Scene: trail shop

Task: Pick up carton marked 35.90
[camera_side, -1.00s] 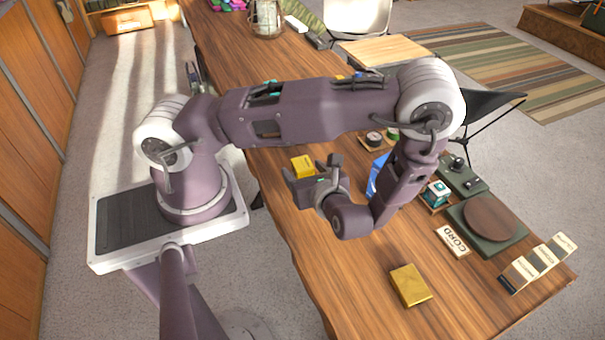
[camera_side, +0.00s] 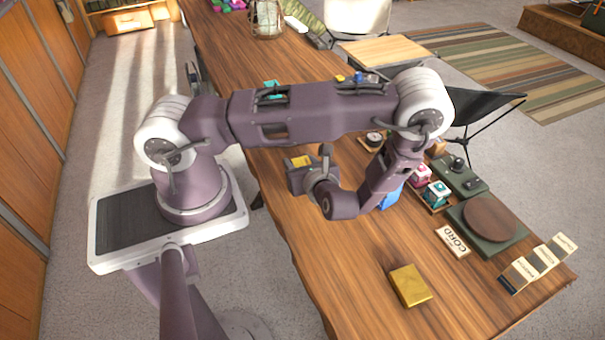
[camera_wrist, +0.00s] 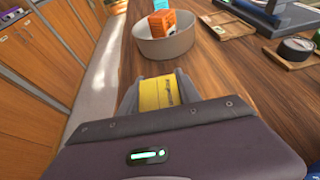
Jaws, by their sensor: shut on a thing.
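A small yellow carton (camera_wrist: 160,93) sits between the two fingers of my gripper (camera_wrist: 157,96) in the wrist view. The fingers touch both its sides. There is faint dark print on its top, too small to read. In the side view my gripper (camera_side: 306,175) covers most of this carton (camera_side: 300,161), and only its yellow top shows. I cannot tell whether it touches the table. A second, gold-yellow carton (camera_side: 410,286) lies alone on the near part of the table, away from my gripper; no price shows on it.
In the wrist view a round bowl (camera_wrist: 151,49) holding an orange box (camera_wrist: 172,22) stands just beyond the gripper. A dark round tin (camera_wrist: 296,47) is at the right. In the side view a CORD box (camera_side: 453,242) and a round board (camera_side: 490,219) are at the right.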

